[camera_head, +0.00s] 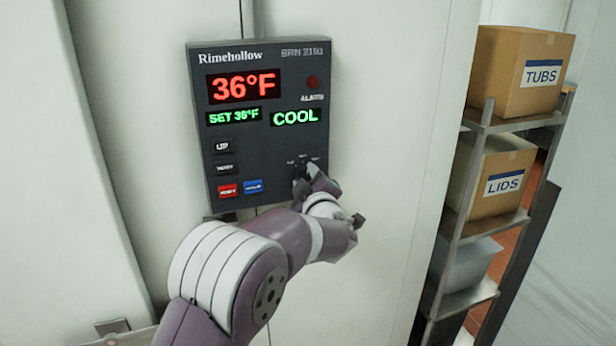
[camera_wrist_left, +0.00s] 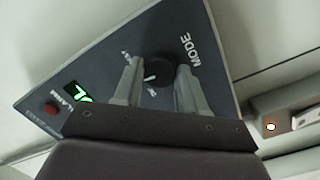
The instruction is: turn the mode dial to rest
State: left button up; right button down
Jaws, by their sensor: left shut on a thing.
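The dark control panel (camera_head: 262,128) is on a pale wall, labelled Rimehollow. It shows a red 36°F, a green SET 36°F and a green COOL. The black mode dial (camera_head: 300,186) is at its lower right, mostly hidden by my left gripper (camera_head: 310,178). In the left wrist view the dial (camera_wrist_left: 158,74) sits between the two grey fingers of my left gripper (camera_wrist_left: 158,70), beside the word MODE. The fingers are shut on it. A white pointer mark shows on the dial; its small position labels are too blurred to read. My right gripper is not in view.
Several buttons are at the panel's lower left, including a red one (camera_head: 228,190) and a blue one (camera_head: 253,186). The alarm light (camera_head: 312,82) is dark red. A metal rack (camera_head: 487,128) with boxes marked TUBS (camera_head: 521,70) and LIDS (camera_head: 490,176) stands at right.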

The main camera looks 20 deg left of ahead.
pick_arm(q)
jog(key=m+p, duration=0.2)
jog(key=r+m+p, duration=0.1)
jog(key=m+p, duration=0.1)
jog(key=p, duration=0.1)
jog(key=shift+f+m+g+p, duration=0.1)
jog(key=shift+m+g+p, duration=0.4)
jog(key=shift+m+p, duration=1.05)
jog(key=o, duration=1.1)
jog(key=shift+c, duration=0.2)
jog(key=shift+f, duration=0.1)
